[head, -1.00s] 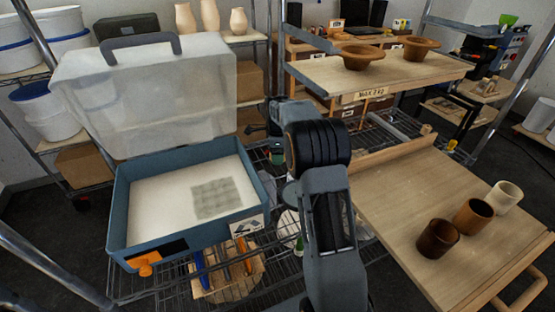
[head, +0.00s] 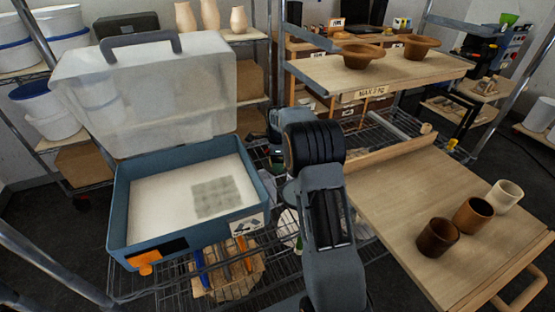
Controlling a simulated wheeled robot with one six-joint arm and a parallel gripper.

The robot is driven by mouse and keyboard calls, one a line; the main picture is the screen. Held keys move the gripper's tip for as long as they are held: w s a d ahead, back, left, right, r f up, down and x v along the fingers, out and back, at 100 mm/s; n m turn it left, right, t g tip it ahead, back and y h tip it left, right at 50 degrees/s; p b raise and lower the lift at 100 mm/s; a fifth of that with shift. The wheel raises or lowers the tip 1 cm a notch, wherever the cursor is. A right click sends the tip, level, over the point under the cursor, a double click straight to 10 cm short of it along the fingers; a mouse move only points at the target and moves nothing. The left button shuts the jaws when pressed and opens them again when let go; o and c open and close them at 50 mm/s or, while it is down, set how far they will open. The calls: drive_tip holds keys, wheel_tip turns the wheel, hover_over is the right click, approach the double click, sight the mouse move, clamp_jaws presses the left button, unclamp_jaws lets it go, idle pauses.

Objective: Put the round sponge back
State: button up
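I cannot make out a round sponge with certainty in the head view. A pale rounded thing (head: 287,224) shows partly behind my arm on the wire rack, too covered to name. My arm rises in front of the rack, and its far end is beside the right wall of the open blue case (head: 117,205). My gripper is mostly hidden behind my own arm links, so its fingers and anything in them cannot be made out. The case has a clear lid (head: 150,95) standing up and a white inside with a grey grid patch (head: 215,197).
Tools with blue and orange handles (head: 225,265) lie on a board under the case. A wooden board (head: 395,195) at right holds three cups (head: 472,215). A raised shelf (head: 375,75) holds two brown bowls (head: 362,55). The board's middle is clear.

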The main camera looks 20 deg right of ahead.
drive_tip(key=shift+o, duration=0.5)
drive_tip(key=shift+r, duration=0.45)
wheel_tip(320, 180, up, 10)
drive_tip(key=s+a+r+n, duration=0.4)
drive_tip(key=s+r+n, duration=0.1)
drive_tip(key=s+n, duration=0.1)
drive_tip(key=s+a+f+n+t, duration=0.1)
drive_tip(key=s+a+n, duration=0.1)
drive_tip(key=s+n, duration=0.3)
drive_tip(key=s+a+f+n+t, duration=0.1)
drive_tip(key=s+a+f+n, duration=0.1)
drive_tip(key=s+n, duration=0.4)
drive_tip(key=s+a+f+n+t, duration=0.1)
drive_tip(key=s+a+n, duration=0.3)
drive_tip(key=s, duration=0.7)
drive_tip(key=shift+s+f+n+p, duration=0.3)
drive_tip(key=shift+n, duration=0.6)
drive_tip(key=shift+a, duration=0.1)
